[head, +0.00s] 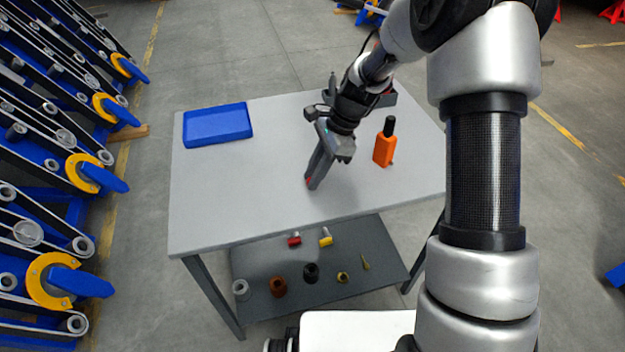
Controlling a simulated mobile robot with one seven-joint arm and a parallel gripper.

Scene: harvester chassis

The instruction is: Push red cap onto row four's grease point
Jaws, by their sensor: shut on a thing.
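My gripper (312,183) points down at the middle of the grey table top. It is shut on a small red thing, which looks like the red cap (308,181); only a little of it shows between the fingertips. I cannot tell if the cap touches the table. At the left stand several blue harvester rows (65,245) with belts, rollers, yellow-orange curved parts and blue pointed tips. They are well away from my gripper. No grease point can be made out, and I cannot tell which row is the fourth.
On the table (225,205) are a blue tray (217,127) at the left and an orange bottle (384,150) with a black top right of my gripper. The lower shelf (335,290) holds several small parts. Open floor (135,215) lies between table and rows.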

